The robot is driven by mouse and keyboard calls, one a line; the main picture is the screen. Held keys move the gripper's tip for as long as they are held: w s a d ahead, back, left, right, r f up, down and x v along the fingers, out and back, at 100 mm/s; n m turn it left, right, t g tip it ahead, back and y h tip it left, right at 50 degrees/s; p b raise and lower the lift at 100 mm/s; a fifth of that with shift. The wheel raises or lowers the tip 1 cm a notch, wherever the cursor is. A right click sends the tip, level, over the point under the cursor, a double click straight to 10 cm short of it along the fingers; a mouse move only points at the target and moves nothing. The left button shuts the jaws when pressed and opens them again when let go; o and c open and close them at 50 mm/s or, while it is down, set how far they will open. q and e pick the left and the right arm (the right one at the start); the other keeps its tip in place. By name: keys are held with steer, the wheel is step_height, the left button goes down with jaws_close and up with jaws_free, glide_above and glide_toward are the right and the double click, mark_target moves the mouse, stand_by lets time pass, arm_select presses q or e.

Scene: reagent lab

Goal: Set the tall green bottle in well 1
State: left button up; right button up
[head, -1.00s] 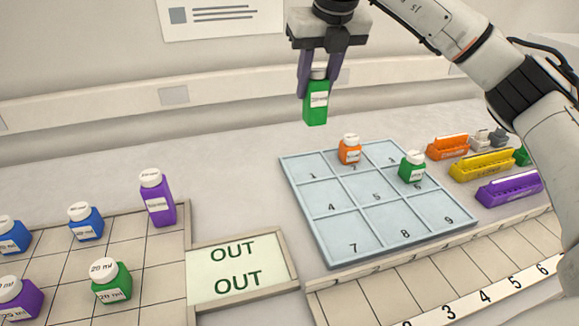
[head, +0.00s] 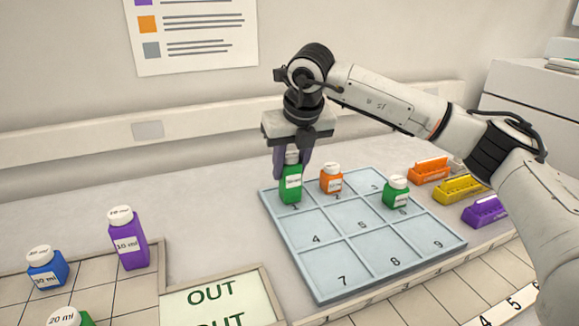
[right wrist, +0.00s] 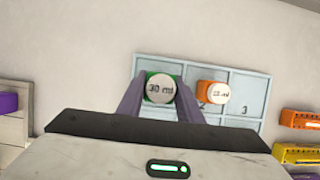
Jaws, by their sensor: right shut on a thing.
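The tall green bottle (head: 290,187) with a white cap is upright between the fingers of my right gripper (head: 292,163), which is shut on it. The bottle is at well 1 of the pale blue numbered tray (head: 330,275), the back left well. Whether its base touches the well floor I cannot tell. In the right wrist view its cap (right wrist: 160,88) reads 30 ml, with a finger on each side. My left gripper is not in view.
An orange bottle (head: 331,179) stands in well 2, close right of the held bottle. A short green bottle (head: 396,192) stands in well 6. Purple (head: 129,240) and blue (head: 47,270) bottles stand on the left grid. Wells 4, 5, 7, 8 and 9 are empty.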

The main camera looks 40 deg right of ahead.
steer(key=shift+f, duration=0.25)
steer(key=o, duration=1)
steer(key=shift+r, duration=0.1)
steer(key=shift+o, duration=0.2)
steer(key=shift+r, duration=0.3)
steer(key=v, duration=1.1)
steer(key=shift+s+r, duration=0.25)
steer(key=shift+r, duration=0.05)
steer(key=shift+a, duration=0.1)
